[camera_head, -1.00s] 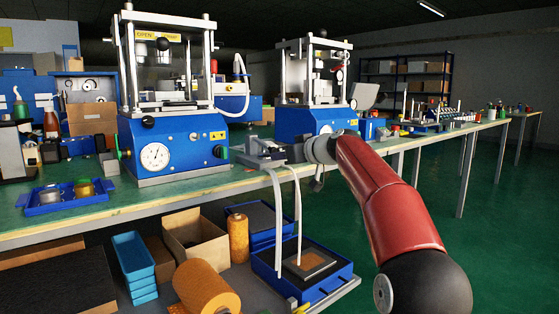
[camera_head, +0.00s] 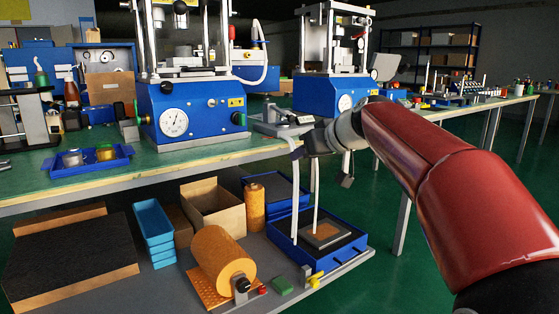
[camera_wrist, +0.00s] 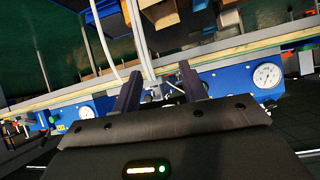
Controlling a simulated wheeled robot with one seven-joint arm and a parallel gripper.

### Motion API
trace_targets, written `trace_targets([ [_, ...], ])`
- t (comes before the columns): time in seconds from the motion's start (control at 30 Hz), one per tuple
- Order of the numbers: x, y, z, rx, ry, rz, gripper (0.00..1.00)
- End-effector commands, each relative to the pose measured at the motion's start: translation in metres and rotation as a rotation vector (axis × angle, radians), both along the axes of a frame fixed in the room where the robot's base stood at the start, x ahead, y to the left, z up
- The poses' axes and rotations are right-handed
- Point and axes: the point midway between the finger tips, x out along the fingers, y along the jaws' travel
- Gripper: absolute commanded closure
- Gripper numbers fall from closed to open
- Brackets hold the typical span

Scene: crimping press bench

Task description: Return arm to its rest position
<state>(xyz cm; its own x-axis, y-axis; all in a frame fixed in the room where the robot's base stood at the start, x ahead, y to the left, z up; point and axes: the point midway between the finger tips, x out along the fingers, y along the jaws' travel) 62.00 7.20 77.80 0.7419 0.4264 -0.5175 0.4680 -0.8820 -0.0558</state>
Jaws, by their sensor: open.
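My gripper (camera_wrist: 158,85) shows in the wrist view with its two dark fingers apart and nothing between them. In the head view my red arm reaches in from the right, and my gripper (camera_head: 330,150) is at its far end, in front of the bench edge. Two white hoses or cables hang down close by it toward the lower shelf. The blue press (camera_head: 190,122) with a round dial stands on the bench to the left of my gripper. Whether the gripper touches the hoses cannot be told.
The bench top (camera_head: 30,178) holds a blue tray (camera_head: 62,185) with small cups. A second blue press (camera_head: 315,95) stands behind my arm. The lower shelf holds an orange roll (camera_head: 222,258), an open cardboard box (camera_head: 228,215) and a blue bin (camera_head: 300,258). Green floor at right is clear.

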Motion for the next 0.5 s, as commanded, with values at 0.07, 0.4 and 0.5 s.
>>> trace_targets([
  [0.07,-0.051,0.001,-0.022,-0.037,0.086,-0.048,0.57],
  [0.4,-0.237,-0.038,-0.142,-0.138,0.374,-0.3,0.57],
  [0.5,-0.275,-0.05,-0.172,-0.154,0.424,-0.355,0.57],
])
